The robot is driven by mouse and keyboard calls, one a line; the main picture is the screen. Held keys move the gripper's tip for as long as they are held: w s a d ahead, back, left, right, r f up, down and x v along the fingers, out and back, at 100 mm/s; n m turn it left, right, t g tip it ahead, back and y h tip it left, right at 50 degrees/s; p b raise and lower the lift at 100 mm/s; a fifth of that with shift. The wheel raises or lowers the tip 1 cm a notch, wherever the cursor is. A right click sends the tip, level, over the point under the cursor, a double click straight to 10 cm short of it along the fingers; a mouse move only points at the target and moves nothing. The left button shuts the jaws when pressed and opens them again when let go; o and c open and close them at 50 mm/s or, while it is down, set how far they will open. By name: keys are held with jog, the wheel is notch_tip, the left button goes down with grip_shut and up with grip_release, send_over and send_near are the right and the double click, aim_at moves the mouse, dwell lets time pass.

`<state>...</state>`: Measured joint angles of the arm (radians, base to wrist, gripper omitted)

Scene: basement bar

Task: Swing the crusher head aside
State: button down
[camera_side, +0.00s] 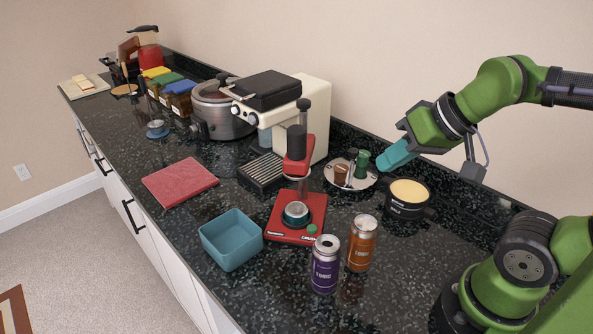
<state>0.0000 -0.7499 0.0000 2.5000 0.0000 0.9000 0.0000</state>
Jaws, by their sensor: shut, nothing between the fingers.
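The crusher stands on the counter near the middle of the side view. It has a red base (289,234) with a round dark-green and metal seat (296,213), and a green button at the front. Its red crusher head (297,156), with a dark cylinder on top, is up above the base, apparently over the seat. A clear part shows below the head. My gripper (396,156) has teal fingers and is shut and empty. It is in the air to the right of the crusher head, well apart from it, pointing down and left.
A purple can (325,264) and an orange can (361,243) stand right of the base. A teal bin (231,239) stands at its left. A round tray (342,184) with small cups and a black pot (407,199) lie right. A cream coffee machine (315,105) stands behind.

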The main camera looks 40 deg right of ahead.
dwell(0.3)
jog(key=c, duration=1.5)
grip_release()
jog(key=shift+a+f, duration=0.1)
jog(key=shift+f, duration=0.15)
jog(key=o, duration=0.7)
jog(key=shift+n+g, duration=0.5)
jog(key=w+r, duration=0.1)
jog(key=w, duration=0.1)
jog(key=w+r, duration=0.1)
jog(key=w, duration=0.1)
jog(key=w+r, duration=0.2)
jog(key=shift+a, duration=0.2)
jog(key=g+h, duration=0.1)
jog(key=h, duration=0.1)
send_near(304, 100)
jog(key=s+a+r, duration=0.2)
jog(key=s+a, duration=0.1)
jog(key=s, duration=0.1)
notch_tip(304, 100, up, 6)
jog(key=w+d+g+h, duration=0.1)
jog(key=w, duration=0.1)
jog(key=x, duration=1.6)
jog(key=shift+d+f, duration=0.15)
jog(key=shift+f, duration=0.05)
grip_shut()
